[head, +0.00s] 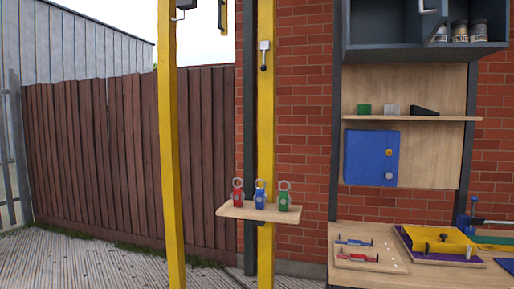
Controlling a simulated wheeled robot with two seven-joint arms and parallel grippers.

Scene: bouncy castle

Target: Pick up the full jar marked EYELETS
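Several small jars stand in the open grey wall cabinet at the top right: a left jar (440,34) partly hidden by a cabinet door or divider, a middle jar (459,32) and a right jar (478,31). They have dark lids and pale bodies with dark lettering. The lettering is too small to read surely, so I cannot tell which one is marked EYELETS or how full each is. Neither of my grippers is in view.
Below the cabinet (405,52) is a wooden shelf (440,118) with small blocks, and a blue panel (371,157). A workbench (345,232) holds tools and a yellow fixture (440,241). Yellow posts (170,150) stand left; a small shelf (230,211) carries red, blue and green ringed items.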

